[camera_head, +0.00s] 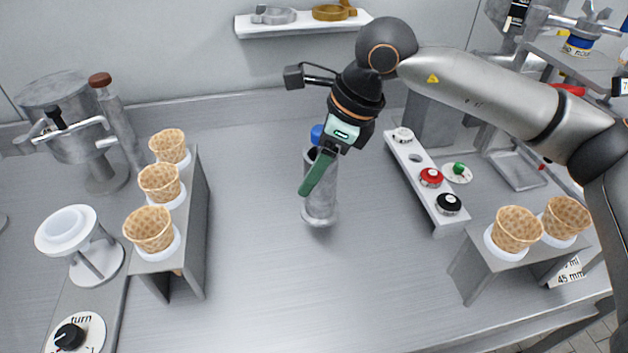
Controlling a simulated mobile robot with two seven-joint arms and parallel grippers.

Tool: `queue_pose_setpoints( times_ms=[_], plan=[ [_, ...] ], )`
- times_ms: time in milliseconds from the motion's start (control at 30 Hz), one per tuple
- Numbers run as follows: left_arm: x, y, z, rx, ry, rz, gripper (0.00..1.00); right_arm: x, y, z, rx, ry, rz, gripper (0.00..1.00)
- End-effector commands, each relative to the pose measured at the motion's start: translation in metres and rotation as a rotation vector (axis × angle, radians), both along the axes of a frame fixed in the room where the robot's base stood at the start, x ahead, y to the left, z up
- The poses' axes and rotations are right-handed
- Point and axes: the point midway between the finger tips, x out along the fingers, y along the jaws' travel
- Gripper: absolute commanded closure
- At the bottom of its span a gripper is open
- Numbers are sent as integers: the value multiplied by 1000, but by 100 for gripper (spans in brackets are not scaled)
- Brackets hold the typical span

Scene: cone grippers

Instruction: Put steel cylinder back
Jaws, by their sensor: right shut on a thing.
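A grey steel cylinder (322,203) with a wider rim at its foot is upright near the middle of the worktop. My right gripper (318,172) reaches down to it from above right, with a green finger lying across its upper side. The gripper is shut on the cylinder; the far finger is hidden. A small blue part (316,134) shows just above the cylinder, partly behind the gripper. I cannot tell whether the cylinder's foot touches the worktop. My left gripper is not in view.
A stand with several waffle cones (159,182) is at left, another with two cones (517,228) at right. A rack (415,150) with white, red and black round pieces and an empty hole is right of the cylinder. Steel worktop (300,290) in front is clear.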

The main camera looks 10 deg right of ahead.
Motion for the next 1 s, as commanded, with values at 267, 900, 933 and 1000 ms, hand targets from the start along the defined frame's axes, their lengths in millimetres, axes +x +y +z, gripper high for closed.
queue_pose_setpoints(
  times_ms=[267, 900, 933, 1000],
  plan=[
    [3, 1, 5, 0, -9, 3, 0, 7, -2, -31, 1, -2, 0, 100],
    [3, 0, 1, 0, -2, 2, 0, 6, -2, -41, -1, 1, -1, 19],
    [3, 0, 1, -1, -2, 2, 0, 6, -2, -41, -1, 1, -1, 15],
    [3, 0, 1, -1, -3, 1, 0, 6, -2, -41, -1, 1, -1, 10]
  ],
)
